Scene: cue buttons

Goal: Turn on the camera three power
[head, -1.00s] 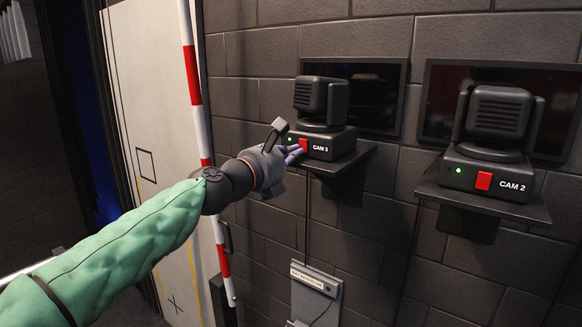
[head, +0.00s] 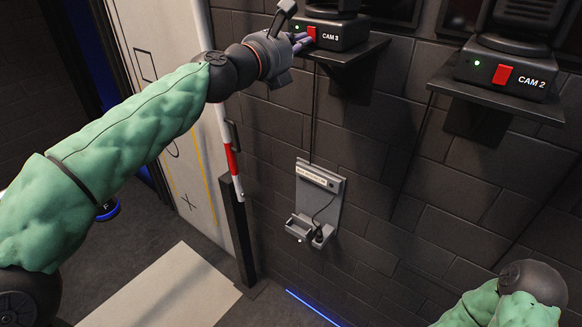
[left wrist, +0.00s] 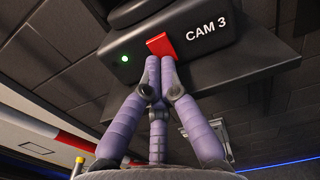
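Camera three is a black unit with the label CAM 3 (head: 338,38) on a dark wall shelf at the top of the head view. It has a red switch (head: 312,33) and a lit green light (head: 297,28). The red switch (left wrist: 161,46) and green light (left wrist: 125,58) also show in the left wrist view. My left gripper (head: 303,42) has its purple fingers together with nothing between them. Its fingertips (left wrist: 160,62) are at the lower edge of the red switch; I cannot tell whether they press it. My right gripper is out of view.
A similar CAM 2 unit (head: 515,72) with a red switch and green light stands on a shelf to the right. Below camera three, a grey wall box (head: 320,190) holds a cable and plug. A red-and-white pole (head: 231,160) stands left of it.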

